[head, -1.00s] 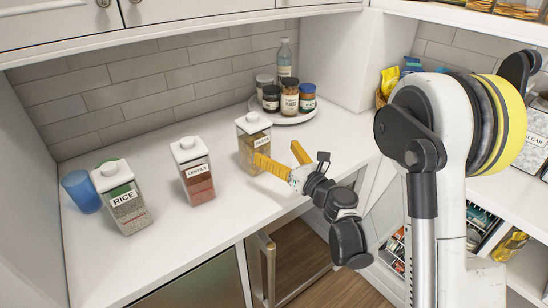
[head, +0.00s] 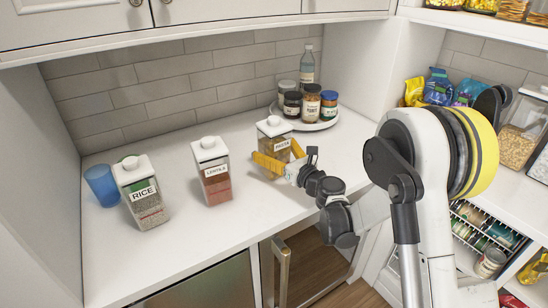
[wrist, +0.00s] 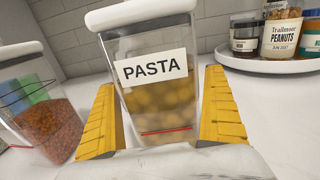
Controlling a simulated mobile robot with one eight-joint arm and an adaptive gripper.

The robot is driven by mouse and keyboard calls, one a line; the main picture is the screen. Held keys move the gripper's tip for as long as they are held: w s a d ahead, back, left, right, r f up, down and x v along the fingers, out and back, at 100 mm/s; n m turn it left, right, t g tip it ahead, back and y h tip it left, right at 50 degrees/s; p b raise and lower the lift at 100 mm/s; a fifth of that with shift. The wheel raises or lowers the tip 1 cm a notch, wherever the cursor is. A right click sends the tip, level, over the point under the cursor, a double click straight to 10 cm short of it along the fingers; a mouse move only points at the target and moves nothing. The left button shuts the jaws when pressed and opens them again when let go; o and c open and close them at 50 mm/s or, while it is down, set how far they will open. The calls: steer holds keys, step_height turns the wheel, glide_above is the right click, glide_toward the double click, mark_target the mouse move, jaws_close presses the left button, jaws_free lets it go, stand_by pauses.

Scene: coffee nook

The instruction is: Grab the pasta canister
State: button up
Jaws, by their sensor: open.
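The pasta canister (head: 274,133) is a clear, squarish container with a white lid and a PASTA label. It stands upright on the white counter. In the wrist view the canister (wrist: 158,85) fills the middle, with yellowish contents inside. My gripper (head: 276,160) is open, with its yellow fingers on either side of the canister's lower body. In the wrist view, my gripper's fingers (wrist: 160,120) flank the canister left and right. The left finger looks very close to it; I cannot tell whether it touches.
The lentils canister (head: 212,172) stands left of the pasta, and the rice canister (head: 140,192) farther left beside a blue cup (head: 101,186). A round tray (head: 325,124) with several jars and a bottle stands behind right. The front counter is clear.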

steer(key=c, duration=1.4)
steer(key=shift+r, duration=0.1)
steer(key=shift+c, duration=0.3)
steer(key=shift+r, duration=0.1)
